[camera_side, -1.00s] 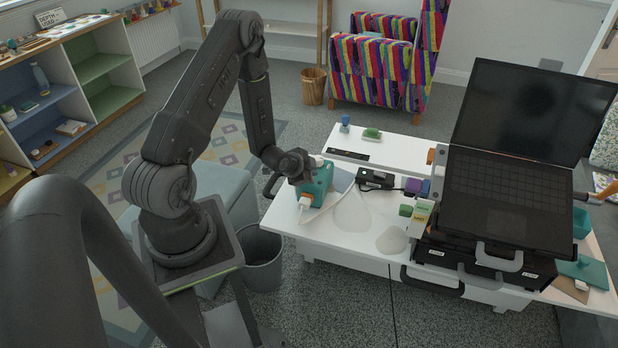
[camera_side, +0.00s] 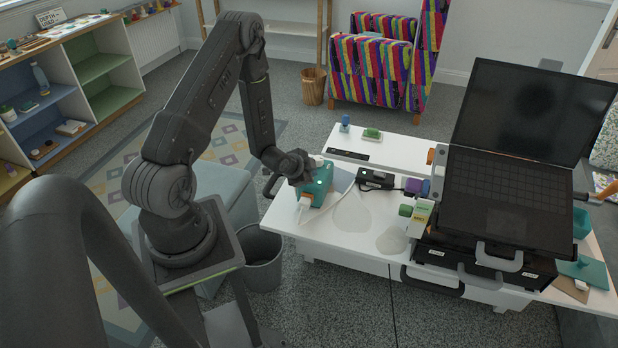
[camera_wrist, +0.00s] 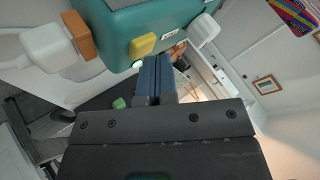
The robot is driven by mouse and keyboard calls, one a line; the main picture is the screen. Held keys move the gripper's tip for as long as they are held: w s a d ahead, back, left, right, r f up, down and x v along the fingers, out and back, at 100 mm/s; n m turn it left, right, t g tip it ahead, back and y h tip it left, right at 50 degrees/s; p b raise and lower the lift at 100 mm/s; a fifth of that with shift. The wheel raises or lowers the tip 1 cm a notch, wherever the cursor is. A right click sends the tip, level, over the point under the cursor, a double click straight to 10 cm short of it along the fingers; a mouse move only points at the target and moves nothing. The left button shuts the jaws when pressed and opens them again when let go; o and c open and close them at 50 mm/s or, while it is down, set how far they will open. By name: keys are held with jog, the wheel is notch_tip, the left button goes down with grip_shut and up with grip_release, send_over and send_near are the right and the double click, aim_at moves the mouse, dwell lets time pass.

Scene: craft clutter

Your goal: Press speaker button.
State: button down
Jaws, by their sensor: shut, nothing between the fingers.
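A teal box (camera_side: 317,183), which I take for the speaker, stands at the left end of the white table. In the wrist view its teal side (camera_wrist: 165,18) fills the top, with a yellow button (camera_wrist: 143,46) and a small pale glowing spot below the button. My gripper (camera_side: 303,173) is at the box in the side view and hides part of it. In the wrist view my gripper (camera_wrist: 153,63) is shut and empty, its blue-grey fingertips close beside the yellow button, slightly to the right. I cannot tell whether they touch the box.
An orange block (camera_wrist: 80,33) and a white plug (camera_wrist: 47,45) stick out from the box. A white cable runs across the table (camera_side: 345,240). A black device (camera_side: 376,179) and an open laptop (camera_side: 510,190) on black cases stand to the right.

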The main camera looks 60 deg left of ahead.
jog(key=shift+r, duration=0.85)
jog(key=shift+r, duration=2.5)
